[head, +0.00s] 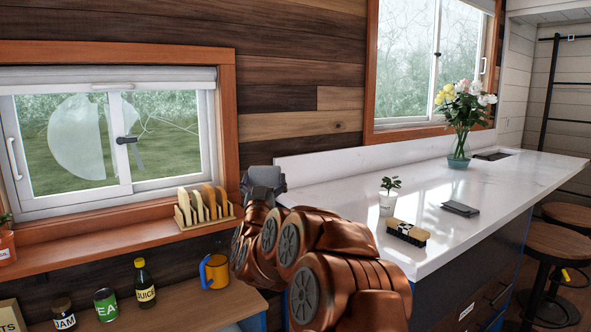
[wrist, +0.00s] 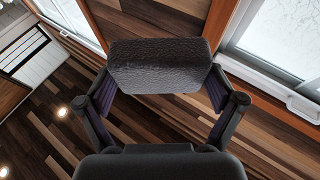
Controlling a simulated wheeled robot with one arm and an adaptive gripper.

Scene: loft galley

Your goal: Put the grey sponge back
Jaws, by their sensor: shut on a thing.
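The grey sponge (wrist: 160,66), a dark block with a rough, pitted face, is between the two fingers of my gripper (wrist: 161,88) in the wrist view. The fingers press on its left and right ends, and it is clear of any surface there. In the head view my gripper (head: 264,182) is raised at the centre, in front of the plank wall and right of the wooden rack. The sponge is hard to tell from the gripper in that view.
The white counter (head: 480,181) holds a brush (head: 408,232), a small potted plant (head: 388,196), a dark folded item (head: 460,208) and a flower vase (head: 459,149). A wooden rack (head: 204,222) stands on the window sill. A yellow mug (head: 215,270) and juice bottle (head: 145,283) are below.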

